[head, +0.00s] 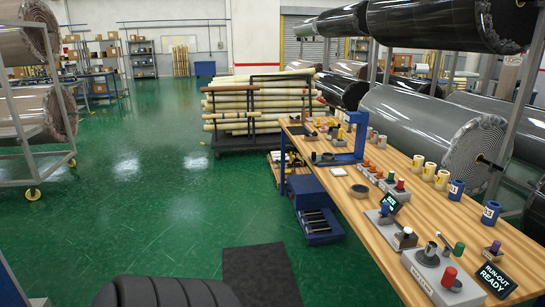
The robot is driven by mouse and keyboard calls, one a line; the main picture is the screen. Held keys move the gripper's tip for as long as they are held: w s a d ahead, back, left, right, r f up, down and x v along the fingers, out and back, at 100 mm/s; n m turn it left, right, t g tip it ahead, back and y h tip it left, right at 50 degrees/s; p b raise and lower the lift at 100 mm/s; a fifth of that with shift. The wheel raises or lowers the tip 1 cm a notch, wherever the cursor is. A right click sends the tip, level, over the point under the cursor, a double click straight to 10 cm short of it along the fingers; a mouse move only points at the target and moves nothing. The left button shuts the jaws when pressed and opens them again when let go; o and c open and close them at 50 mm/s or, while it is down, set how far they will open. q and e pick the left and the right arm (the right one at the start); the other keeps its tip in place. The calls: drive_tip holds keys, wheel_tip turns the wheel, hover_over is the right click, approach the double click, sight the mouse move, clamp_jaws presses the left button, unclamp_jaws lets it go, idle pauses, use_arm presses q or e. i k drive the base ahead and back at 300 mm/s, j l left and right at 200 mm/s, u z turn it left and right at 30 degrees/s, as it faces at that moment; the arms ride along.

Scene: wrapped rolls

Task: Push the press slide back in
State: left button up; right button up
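A blue C-shaped press (358,133) stands at the far part of the long wooden workbench (400,215). Its upper arm reaches left over a low base (332,158) that carries small dark parts. The base lies at the bench's left side. The slide is too small to make out clearly, and I cannot tell how far out it is. Neither of my grippers is in view.
Control boxes with coloured buttons, including a grey one (440,275), line the bench. Yellow mugs (429,171) and blue mugs (456,189) stand along its right. Blue cabinets (312,190) sit by its left side. A roll cart (245,115) stands behind. Green floor lies open at left.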

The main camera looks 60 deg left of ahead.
sight(325, 157)
drive_tip(key=u, duration=1.65)
drive_tip(key=i+z, duration=0.1)
drive_tip(key=i, duration=0.35)
drive_tip(key=i+j+z, duration=0.1)
drive_tip(key=i, duration=0.35)
drive_tip(key=i+j+z, duration=0.1)
drive_tip(key=i, duration=0.35)
drive_tip(key=i+j+z, duration=0.1)
drive_tip(key=i, duration=0.35)
drive_tip(key=j, duration=0.1)
